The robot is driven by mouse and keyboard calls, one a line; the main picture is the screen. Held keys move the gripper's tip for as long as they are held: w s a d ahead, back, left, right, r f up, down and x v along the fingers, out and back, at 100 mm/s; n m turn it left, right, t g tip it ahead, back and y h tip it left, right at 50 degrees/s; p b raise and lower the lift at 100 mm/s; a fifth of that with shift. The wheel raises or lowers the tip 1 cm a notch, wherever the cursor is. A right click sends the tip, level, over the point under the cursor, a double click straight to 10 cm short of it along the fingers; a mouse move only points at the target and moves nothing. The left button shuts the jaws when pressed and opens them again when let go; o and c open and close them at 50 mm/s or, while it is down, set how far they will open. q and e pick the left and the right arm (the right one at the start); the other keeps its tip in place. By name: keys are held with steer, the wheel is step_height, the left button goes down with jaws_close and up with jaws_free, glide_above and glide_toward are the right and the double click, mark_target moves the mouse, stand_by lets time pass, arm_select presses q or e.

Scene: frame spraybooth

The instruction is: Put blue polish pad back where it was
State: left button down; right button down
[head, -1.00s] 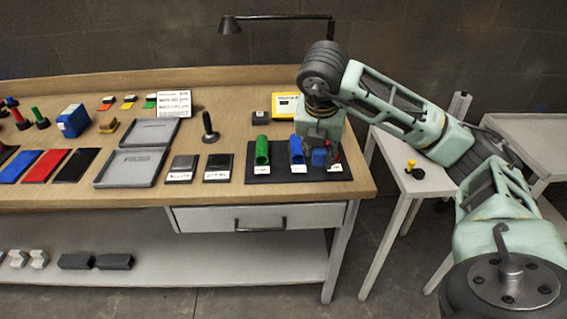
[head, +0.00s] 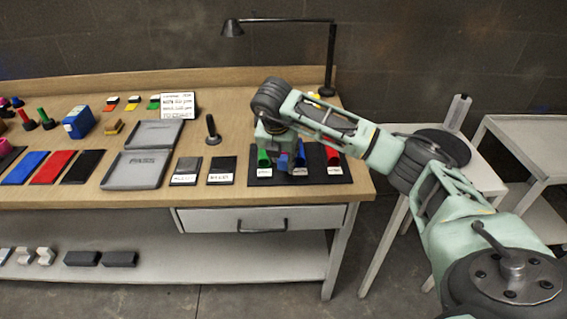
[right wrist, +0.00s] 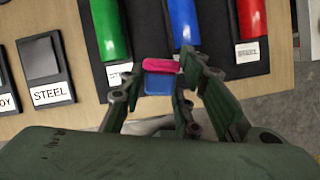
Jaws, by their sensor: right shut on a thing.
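The blue polish pad, a small blue block (right wrist: 158,84) with a pink strip along one side, sits between the fingers of my right gripper (right wrist: 158,90) in the right wrist view. The gripper is shut on it. In the head view my right gripper (head: 282,160) is over the dark mat (head: 335,177) at the right of the bench, near the green and blue tubes, and partly hides them. I cannot tell whether the pad touches the mat. My left gripper is not in view.
The mat holds a green tube (right wrist: 108,32), a blue tube (right wrist: 184,22) and a red tube (right wrist: 252,18), with white labels. Dark plates (head: 222,166) and a grey open case (head: 136,172) lie to the left. A lamp (head: 232,28) stands behind.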

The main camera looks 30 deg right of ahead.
mark_target(283, 169)
step_height(283, 169, down, 3)
steer(key=shift+f+p, duration=0.1)
steer(key=shift+p, duration=0.4)
steer(key=shift+s, duration=0.15)
steer(key=c, duration=1.3)
jaws_free()
steer(key=shift+f, duration=0.15)
steer(key=shift+a, duration=0.1)
steer(key=b+v, duration=0.2)
steer(key=v, duration=0.5)
steer(key=shift+s+r, duration=0.15)
steer(key=shift+r, duration=0.05)
